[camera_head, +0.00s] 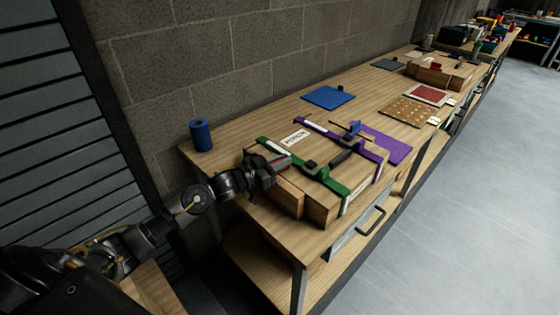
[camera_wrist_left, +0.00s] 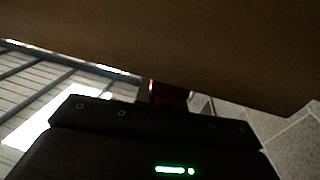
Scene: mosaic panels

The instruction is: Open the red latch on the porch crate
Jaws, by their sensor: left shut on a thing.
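The wooden crate (camera_head: 318,208) sits on the long workbench, crossed by a green strap (camera_head: 333,185) and a purple strap (camera_head: 345,138), with a black handle on top. A white label (camera_head: 295,137) lies on its top; its lettering is too small to read surely. My left gripper (camera_head: 277,166) is at the crate's left end, shut on the red latch (camera_head: 279,158), which is mostly hidden by the fingers. In the left wrist view a bit of the red latch (camera_wrist_left: 168,93) shows between the dark gripper body and a brown wooden surface. My right gripper is out of view.
A blue cylinder (camera_head: 201,135) stands at the bench's left end. A blue panel (camera_head: 328,97), a purple panel (camera_head: 392,147), a dotted tan panel (camera_head: 409,110) and a red panel (camera_head: 427,94) lie further along. A grey block wall runs behind; open floor lies to the right.

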